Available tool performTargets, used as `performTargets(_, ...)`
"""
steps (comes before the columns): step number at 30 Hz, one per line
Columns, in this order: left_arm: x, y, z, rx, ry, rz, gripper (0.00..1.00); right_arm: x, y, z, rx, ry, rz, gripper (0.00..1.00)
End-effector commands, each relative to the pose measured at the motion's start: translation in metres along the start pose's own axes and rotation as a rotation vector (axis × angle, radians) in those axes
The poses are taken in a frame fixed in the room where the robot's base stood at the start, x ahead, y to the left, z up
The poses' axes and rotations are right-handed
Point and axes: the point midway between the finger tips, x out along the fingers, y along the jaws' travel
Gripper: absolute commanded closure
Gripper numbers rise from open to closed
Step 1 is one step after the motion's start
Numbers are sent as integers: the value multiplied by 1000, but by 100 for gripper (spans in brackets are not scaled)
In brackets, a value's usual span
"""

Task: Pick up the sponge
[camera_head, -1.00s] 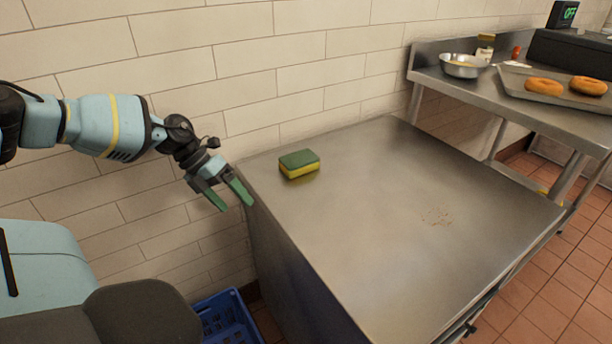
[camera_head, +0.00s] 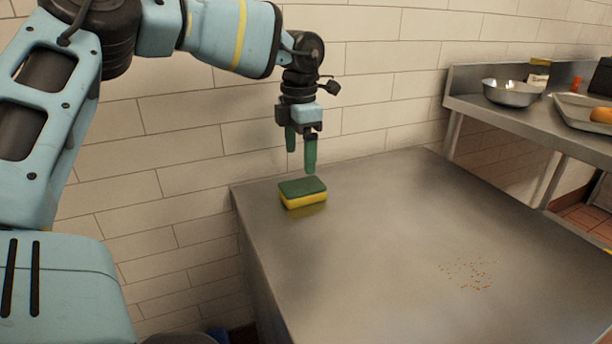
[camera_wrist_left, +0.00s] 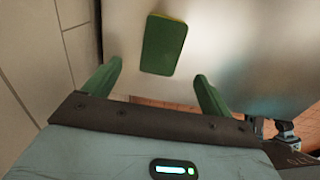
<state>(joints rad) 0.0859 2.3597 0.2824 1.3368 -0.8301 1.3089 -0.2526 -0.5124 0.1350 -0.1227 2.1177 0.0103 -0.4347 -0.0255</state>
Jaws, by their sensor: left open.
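A sponge (camera_head: 303,194) with a green top and yellow underside lies flat near the back left corner of the steel table (camera_head: 390,240). My left gripper (camera_head: 301,160) points down above the sponge, its two green fingers apart with nothing between them. In the left wrist view the sponge (camera_wrist_left: 164,45) lies beyond the open fingertips (camera_wrist_left: 157,75), roughly between their lines and not touched. My right gripper is not in view.
A tiled wall (camera_head: 200,150) runs close behind the table. Orange crumbs (camera_head: 467,272) lie on the table's right part. A shelf at the right holds a metal bowl (camera_head: 511,93) and a tray (camera_head: 580,112) with a bagel (camera_head: 601,115). The table's middle is clear.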

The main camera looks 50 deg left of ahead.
Motion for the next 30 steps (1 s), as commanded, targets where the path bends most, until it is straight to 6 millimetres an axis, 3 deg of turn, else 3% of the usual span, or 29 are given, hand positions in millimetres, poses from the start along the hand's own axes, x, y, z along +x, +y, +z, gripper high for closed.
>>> performTargets(4, 18, 0, 0, -1, 3, -2, 15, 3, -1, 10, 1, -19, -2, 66)
performTargets(13, 28, 0, 1, -1, 2, -2, 15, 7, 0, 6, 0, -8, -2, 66)
performTargets(22, 68, -2, 4, -1, 4, -3, 15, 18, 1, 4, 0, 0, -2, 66)
performTargets(30, 73, -2, 4, -1, 0, -2, 15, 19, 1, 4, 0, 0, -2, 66)
